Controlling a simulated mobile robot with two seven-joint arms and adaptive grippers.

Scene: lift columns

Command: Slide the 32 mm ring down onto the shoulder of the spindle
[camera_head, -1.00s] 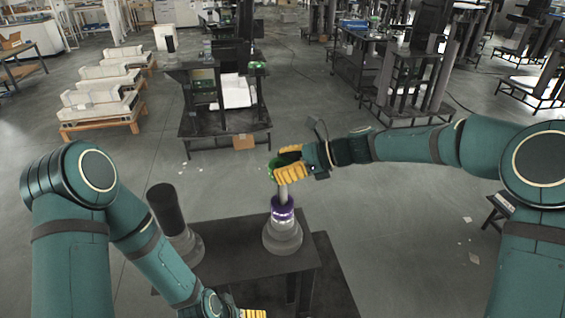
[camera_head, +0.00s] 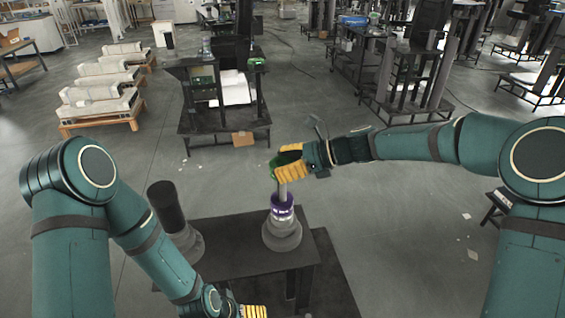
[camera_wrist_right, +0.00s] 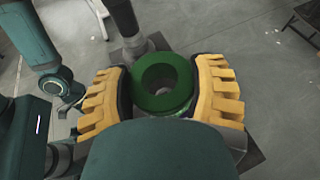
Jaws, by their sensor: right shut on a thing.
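A green ring (camera_wrist_right: 160,84), with a wide hole, is held between the yellow fingers of my right gripper (camera_wrist_right: 163,85). In the head view the right gripper (camera_head: 288,167) is shut on the green ring (camera_head: 273,166) at the upper end of the spindle (camera_head: 282,236). The spindle has a stepped grey base, a purple and white band (camera_head: 282,208) and a slim pale shaft. The fingers hide the shaft's top, so I cannot tell whether the ring is around it. My left gripper (camera_head: 252,312) is low at the bottom edge, partly cut off; its jaws are unclear.
The spindle stands on a dark table (camera_head: 235,262). A black cylinder on a stepped grey base (camera_head: 188,244) stands to its left, close to my left forearm. A dark workbench (camera_head: 225,125) is farther back, with open grey floor between.

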